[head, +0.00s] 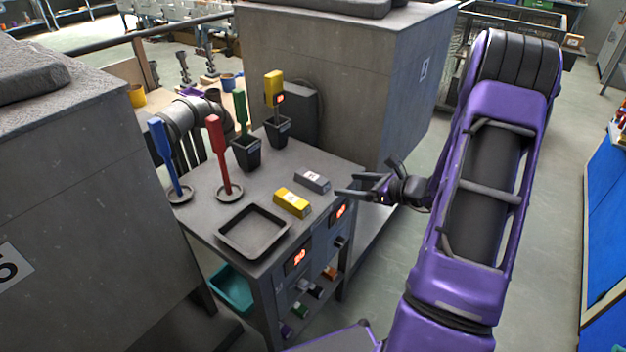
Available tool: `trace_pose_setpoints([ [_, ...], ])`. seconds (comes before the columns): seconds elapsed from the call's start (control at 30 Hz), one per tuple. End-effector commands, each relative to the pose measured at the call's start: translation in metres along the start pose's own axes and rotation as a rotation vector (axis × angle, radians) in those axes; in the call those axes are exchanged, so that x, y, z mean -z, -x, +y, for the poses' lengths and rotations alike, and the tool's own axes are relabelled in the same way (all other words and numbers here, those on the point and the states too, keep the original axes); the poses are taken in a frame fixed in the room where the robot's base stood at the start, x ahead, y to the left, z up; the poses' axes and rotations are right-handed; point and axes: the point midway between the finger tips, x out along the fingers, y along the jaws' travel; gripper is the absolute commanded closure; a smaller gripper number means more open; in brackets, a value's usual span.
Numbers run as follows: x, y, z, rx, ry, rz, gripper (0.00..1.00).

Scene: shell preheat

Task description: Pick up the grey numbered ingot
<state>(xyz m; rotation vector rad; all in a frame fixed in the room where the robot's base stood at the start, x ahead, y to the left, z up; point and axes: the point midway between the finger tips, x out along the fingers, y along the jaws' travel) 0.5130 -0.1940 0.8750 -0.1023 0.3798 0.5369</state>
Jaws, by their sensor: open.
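The grey numbered ingot (312,180) lies on the right part of the small grey table's top, near its edge. It is a short bar with a white label on its top face; the number is too small to read surely. My gripper (345,192) is open and empty, just to the right of the grey ingot, with its fingers pointing left toward it. A small gap seems to show between the fingers and the ingot. A yellow ingot (291,203) with a white label lies just in front of the grey one, to its left.
A dark shallow tray (254,232) sits at the table's front. Blue (166,155) and red (217,150) handled tools stand in round bases. Green (240,108) and yellow (274,90) ones stand in black cups behind. Large grey blocks flank the table. Orange displays are on its side.

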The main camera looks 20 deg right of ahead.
Motion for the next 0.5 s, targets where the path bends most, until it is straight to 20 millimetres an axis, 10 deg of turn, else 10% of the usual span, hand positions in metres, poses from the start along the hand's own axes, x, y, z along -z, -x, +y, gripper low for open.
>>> trace_pose_setpoints([
  [0.5, 0.0, -0.092, 0.0, -0.002, 0.004, 0.004, 0.12],
])
